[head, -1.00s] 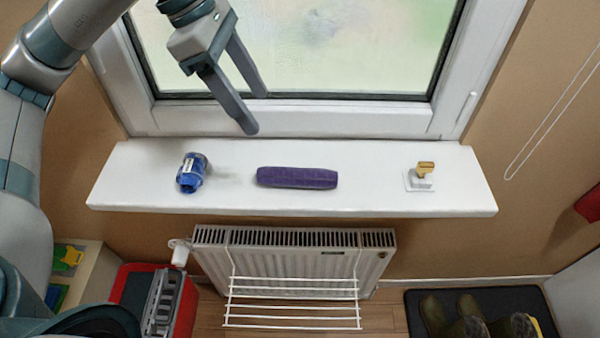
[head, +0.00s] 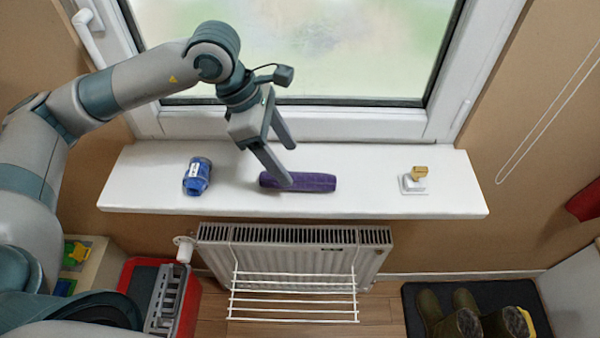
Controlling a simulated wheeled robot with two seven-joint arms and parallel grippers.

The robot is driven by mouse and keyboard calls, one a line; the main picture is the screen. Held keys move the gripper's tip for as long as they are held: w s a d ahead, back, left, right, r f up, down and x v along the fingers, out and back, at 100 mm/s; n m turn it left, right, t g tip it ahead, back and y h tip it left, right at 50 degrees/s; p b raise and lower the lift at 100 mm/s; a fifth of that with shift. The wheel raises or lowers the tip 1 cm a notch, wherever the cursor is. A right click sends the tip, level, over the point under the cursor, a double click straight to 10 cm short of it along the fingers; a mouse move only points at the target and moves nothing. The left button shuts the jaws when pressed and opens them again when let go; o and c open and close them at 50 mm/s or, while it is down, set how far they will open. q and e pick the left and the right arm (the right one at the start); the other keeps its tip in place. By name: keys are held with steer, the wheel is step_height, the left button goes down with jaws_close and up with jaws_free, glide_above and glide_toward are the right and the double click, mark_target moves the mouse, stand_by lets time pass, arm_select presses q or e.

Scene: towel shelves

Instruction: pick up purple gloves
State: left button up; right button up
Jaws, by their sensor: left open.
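A purple rolled or folded bundle (head: 312,182), which fits the purple gloves, lies lengthwise on the white windowsill (head: 240,200). No separate glove fingers can be made out. My left gripper (head: 290,165) is open and empty, with its fingers pointing down over the sill. Its nearer fingertip overlaps the left part of the purple bundle in the picture; I cannot tell whether it touches. The other fingertip shows behind the bundle. My right gripper is not in view.
A small brass-topped stamp-like object (head: 415,179) is at the sill's right. The window frame (head: 380,122) rises behind. A radiator (head: 300,250) with a wire rack is below.

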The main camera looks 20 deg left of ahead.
mark_target(296, 175)
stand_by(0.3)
arm_select(q)
steer(key=shift+s+d+f+p, duration=0.15)
steer(key=shift+d+f+p, duration=0.25)
steer(key=shift+f+p, duration=0.4)
steer(key=p+x, duration=0.1)
steer(key=x, duration=0.1)
steer(key=shift+s+d+f+p, duration=0.1)
steer(key=shift+d+f+p, duration=0.1)
steer(key=shift+f+p, duration=0.15)
steer(key=shift+d+f, duration=0.1)
steer(key=shift+f, duration=0.25)
steer(key=c, duration=1.1)
steer(key=shift+c, duration=0.4)
steer(key=shift+r, duration=0.15)
